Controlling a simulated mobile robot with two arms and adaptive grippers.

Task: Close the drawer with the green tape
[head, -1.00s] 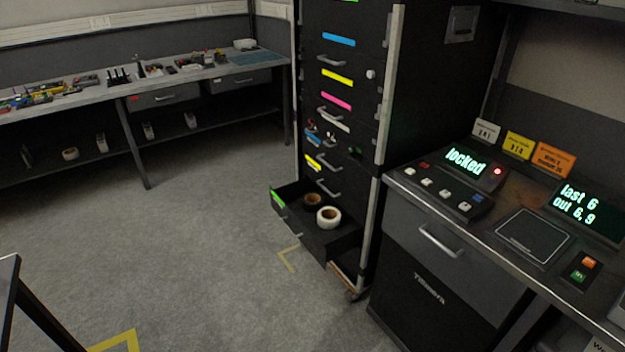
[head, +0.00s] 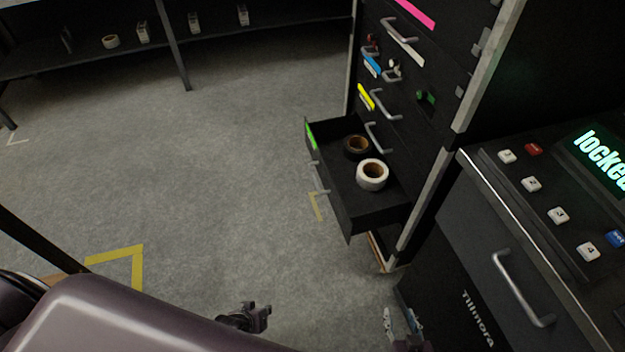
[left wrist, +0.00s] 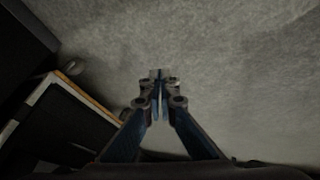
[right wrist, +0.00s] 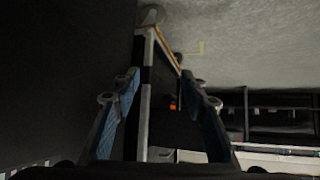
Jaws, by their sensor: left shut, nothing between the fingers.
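The drawer with the green tape (head: 333,200) is pulled out at the bottom of the tall black cabinet. Its green strip (head: 311,136) is on the front edge, near a metal handle. A white roll (head: 373,174) and a dark brown roll (head: 356,146) lie inside. My left gripper (head: 262,316) is low over the floor, in front of the drawer and apart from it. Its fingers meet with nothing between them in the left wrist view (left wrist: 158,76). My right gripper (head: 401,318) is at the bottom, below the cabinet's corner post. Its fingers stand apart and empty in the right wrist view (right wrist: 160,88).
The cabinet's pale corner post (head: 437,170) rises right of the drawer. A grey console drawer with a handle (head: 524,290) and a keypad panel showing "locked" (head: 603,165) stand at the right. A workbench shelf (head: 215,32) is behind. The floor left of the drawer is clear.

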